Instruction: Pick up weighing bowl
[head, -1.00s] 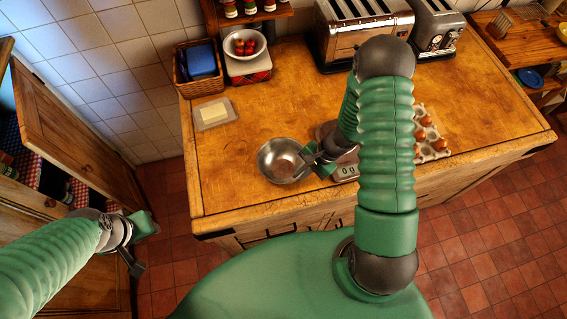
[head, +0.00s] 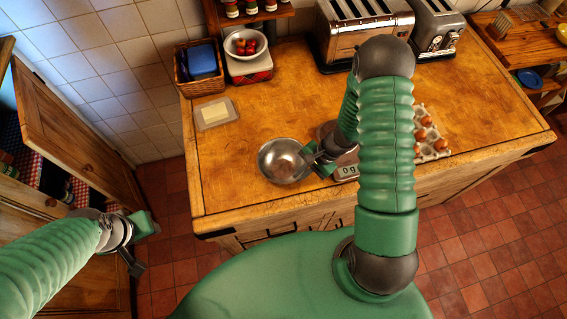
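The weighing bowl (head: 281,164), a round shiny metal bowl, is near the front edge of the wooden counter, left of the kitchen scale (head: 346,172). My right gripper (head: 311,156) is at the bowl's right rim, with its dark fingers against or around the rim. The fingers are too small and overlapped to tell whether they are shut on it. I cannot tell whether the bowl rests on the counter. My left gripper (head: 143,246) is open and empty, low at the left, away from the counter.
A butter dish (head: 214,113), a basket (head: 198,68) and a bowl of red fruit (head: 245,44) stand at the counter's left and back. Toasters (head: 365,32) stand behind. An egg tray (head: 431,140) is right of my arm. A cupboard door (head: 75,135) hangs open left.

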